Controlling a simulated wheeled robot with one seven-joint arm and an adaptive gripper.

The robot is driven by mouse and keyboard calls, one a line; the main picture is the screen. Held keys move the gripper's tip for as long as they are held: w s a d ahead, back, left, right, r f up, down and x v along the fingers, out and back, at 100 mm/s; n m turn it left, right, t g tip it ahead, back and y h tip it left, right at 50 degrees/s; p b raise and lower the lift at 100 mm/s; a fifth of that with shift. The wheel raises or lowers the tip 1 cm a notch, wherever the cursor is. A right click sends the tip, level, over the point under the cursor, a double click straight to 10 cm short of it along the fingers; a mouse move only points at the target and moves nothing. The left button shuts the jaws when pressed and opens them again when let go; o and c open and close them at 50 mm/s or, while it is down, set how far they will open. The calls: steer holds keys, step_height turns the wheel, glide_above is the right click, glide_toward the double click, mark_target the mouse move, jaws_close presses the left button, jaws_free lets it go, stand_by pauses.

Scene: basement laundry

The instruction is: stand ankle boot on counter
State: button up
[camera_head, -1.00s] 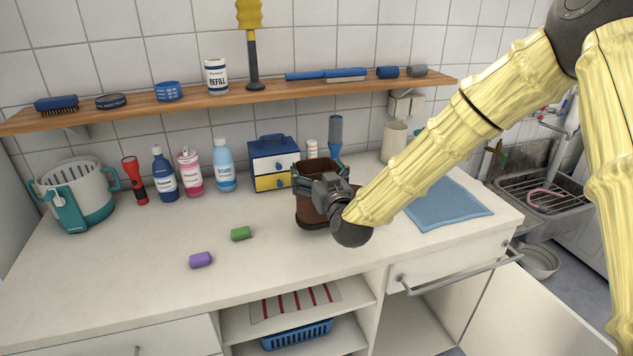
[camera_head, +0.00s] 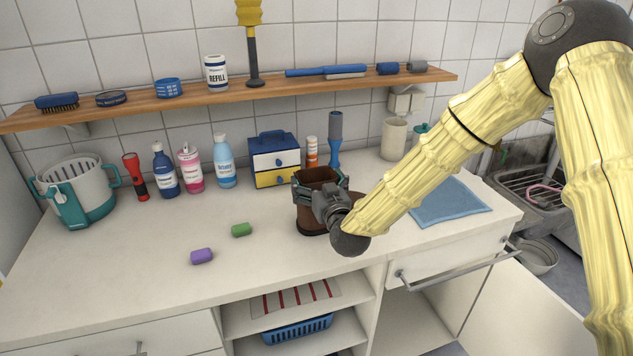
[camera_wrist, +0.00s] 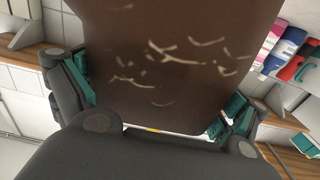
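The brown ankle boot (camera_head: 312,217) is upright at the counter's front middle, its dark sole at or just above the white counter (camera_head: 130,285); I cannot tell whether it touches. My gripper (camera_head: 322,187) reaches it from the front right, its fingers on either side of the upper shaft. In the wrist view the boot (camera_wrist: 180,60) fills the middle, with pale scuff marks, between the teal finger pads of my gripper (camera_wrist: 150,108). The gripper appears shut on the boot. Part of the boot is hidden behind the gripper.
Purple (camera_head: 202,256) and green (camera_head: 241,230) cylinders lie left of the boot. A blue-and-yellow drawer box (camera_head: 275,162), an orange-labelled tube (camera_head: 312,152) and a blue-handled brush (camera_head: 335,140) stand behind. A blue cloth (camera_head: 450,203) lies right. The front left counter is clear.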

steer(key=shift+r, duration=0.15)
steer(key=shift+r, duration=0.1)
steer(key=b+v, duration=0.2)
steer(key=v, duration=1)
